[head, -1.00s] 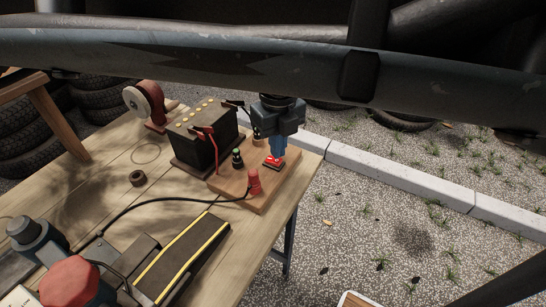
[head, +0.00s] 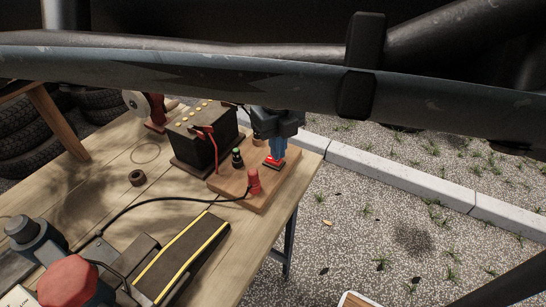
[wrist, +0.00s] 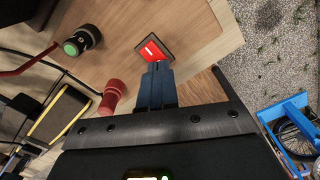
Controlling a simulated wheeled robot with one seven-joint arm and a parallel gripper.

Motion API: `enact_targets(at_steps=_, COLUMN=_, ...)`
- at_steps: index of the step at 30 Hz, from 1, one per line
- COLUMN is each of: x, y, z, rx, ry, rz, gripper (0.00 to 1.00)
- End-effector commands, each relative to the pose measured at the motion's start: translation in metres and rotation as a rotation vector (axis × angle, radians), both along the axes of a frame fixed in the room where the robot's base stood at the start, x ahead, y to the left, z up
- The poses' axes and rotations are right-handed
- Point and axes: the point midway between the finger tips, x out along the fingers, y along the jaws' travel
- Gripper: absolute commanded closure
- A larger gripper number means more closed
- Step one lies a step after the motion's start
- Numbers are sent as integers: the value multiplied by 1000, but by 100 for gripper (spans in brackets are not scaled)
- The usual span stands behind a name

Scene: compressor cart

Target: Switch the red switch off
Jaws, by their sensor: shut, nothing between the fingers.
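The red switch (wrist: 153,48) is a red rocker with a white mark in a dark frame, set on a wooden board (wrist: 190,25). In the head view the switch (head: 272,164) sits near the board's right edge, partly hidden by my fingers. My gripper (head: 277,156) points down over it, blue fingers together and empty. In the wrist view the closed fingertips (wrist: 157,68) are at the near edge of the switch; I cannot tell whether they touch it.
A red terminal post (head: 254,182) and a black one with a green top (head: 237,158) stand on the board beside the switch. A black battery (head: 203,138) stands behind left. A black cable (head: 160,197) crosses the table. Gravel lies beyond the table's right edge.

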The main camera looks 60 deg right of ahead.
Motion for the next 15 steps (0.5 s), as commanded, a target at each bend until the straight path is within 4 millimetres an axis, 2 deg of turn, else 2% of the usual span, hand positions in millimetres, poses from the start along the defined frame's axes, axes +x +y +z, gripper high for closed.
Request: enact_targets(at_steps=15, x=0, y=0, z=-7, rx=0, ry=0, rz=1, gripper=100)
